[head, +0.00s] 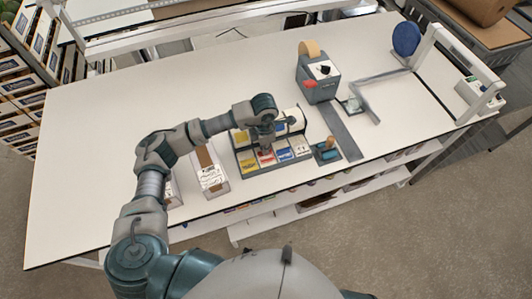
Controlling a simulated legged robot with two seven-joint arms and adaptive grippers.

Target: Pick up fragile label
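A dark rack (247,171) near the front of the white table holds several label stacks. They show yellow, red, blue and white faces. The red-marked label stack (267,157) may be the fragile label, but the print is too small to read. My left gripper (266,147) points down over the rack, right above the red-marked stack. Its fingers are small and partly hidden by the wrist, so I cannot tell whether they are open, touching or holding a label. My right gripper is not in view.
White boxes (211,181) with brown tape stand left of the rack. A stamp (327,152) sits to its right. Behind are a grey tape dispenser (318,81) and a metal arm (372,98). A raised frame (433,45) stands right. The table's left part is clear.

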